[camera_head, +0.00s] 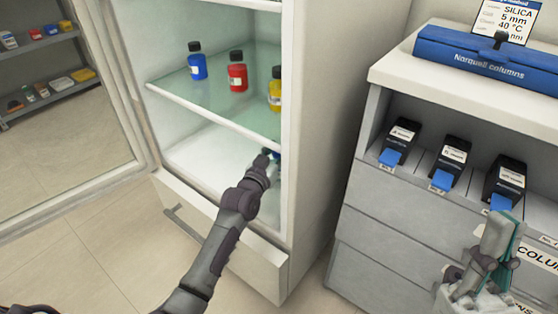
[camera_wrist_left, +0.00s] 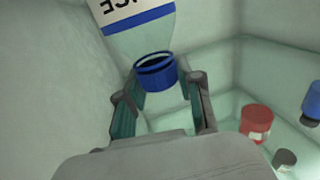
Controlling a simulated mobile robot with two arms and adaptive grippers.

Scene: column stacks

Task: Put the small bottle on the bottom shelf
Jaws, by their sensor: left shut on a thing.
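A bottle with a blue cap (camera_wrist_left: 157,72), a pale clear body and a white label with a blue band is between the fingers of my left gripper (camera_wrist_left: 160,100) in the left wrist view. I take it as the small bottle. My left gripper (camera_head: 268,158) is shut on it, low inside the open fridge near the right wall. In the head view the bottle is mostly hidden by the gripper and the fridge edge. The bottom shelf (camera_head: 205,155) is the pale fridge floor under the glass shelf (camera_head: 215,100). My right gripper (camera_head: 500,225) is before the drawer unit; its finger gap is unclear.
A blue bottle (camera_head: 197,62), red bottle (camera_head: 237,72) and yellow bottle (camera_head: 275,90) stand on the glass shelf above my left gripper. The fridge door (camera_head: 120,70) is open at left. The bottom shelf's left part is clear. Black-and-blue boxes (camera_head: 400,142) sit in the right cabinet.

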